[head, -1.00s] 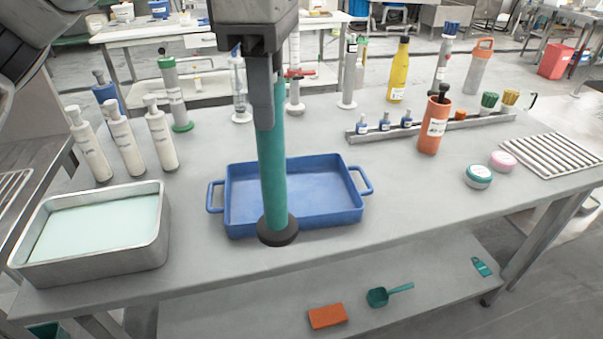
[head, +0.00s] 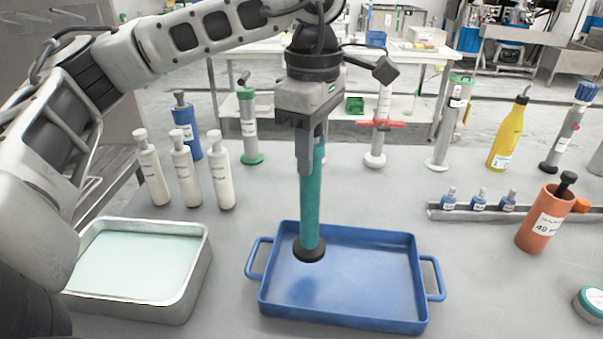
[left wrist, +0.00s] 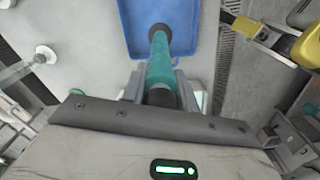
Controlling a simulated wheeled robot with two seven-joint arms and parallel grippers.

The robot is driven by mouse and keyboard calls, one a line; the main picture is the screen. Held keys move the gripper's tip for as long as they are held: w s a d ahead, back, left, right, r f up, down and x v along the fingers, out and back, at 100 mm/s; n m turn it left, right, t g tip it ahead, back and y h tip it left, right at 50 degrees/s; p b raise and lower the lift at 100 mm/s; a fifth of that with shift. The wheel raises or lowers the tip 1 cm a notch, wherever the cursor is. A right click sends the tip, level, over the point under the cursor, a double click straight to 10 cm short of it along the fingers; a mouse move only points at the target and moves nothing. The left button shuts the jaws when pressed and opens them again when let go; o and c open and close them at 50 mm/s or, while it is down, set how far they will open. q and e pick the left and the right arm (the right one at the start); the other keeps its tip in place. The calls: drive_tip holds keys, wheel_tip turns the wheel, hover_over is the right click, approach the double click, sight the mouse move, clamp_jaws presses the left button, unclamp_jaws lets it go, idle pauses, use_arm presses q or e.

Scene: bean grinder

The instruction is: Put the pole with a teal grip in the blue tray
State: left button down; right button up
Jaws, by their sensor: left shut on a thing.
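The pole with a teal grip (head: 311,200) is upright, with a black round foot at its lower end. My left gripper (head: 308,165) is shut on its upper part. The pole's foot shows over the left back part of the blue tray (head: 390,322); I cannot tell whether it touches the tray floor. In the left wrist view the teal pole (left wrist: 160,62) runs from between the fingers (left wrist: 162,88) toward the blue tray (left wrist: 128,12). The tray holds nothing else in view. My right gripper is not in view.
A metal pan (head: 190,285) with pale liquid stands left of the tray. Several white bottles (head: 185,172) stand behind it. The table between tray and rack is clear.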

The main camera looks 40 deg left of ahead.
use_arm(q)
wheel_tip(320, 180, down, 6)
drive_tip(key=a, duration=0.2)
drive_tip(key=shift+w+a+f, duration=0.15)
drive_tip(key=shift+w+a, duration=0.2)
drive_tip(key=shift+w, duration=0.1)
drive_tip(key=shift+f, duration=0.1)
drive_tip(key=c, duration=1.1)
unclamp_jaws()
wheel_tip(320, 180, up, 12)
drive_tip(key=shift+r, duration=0.15)
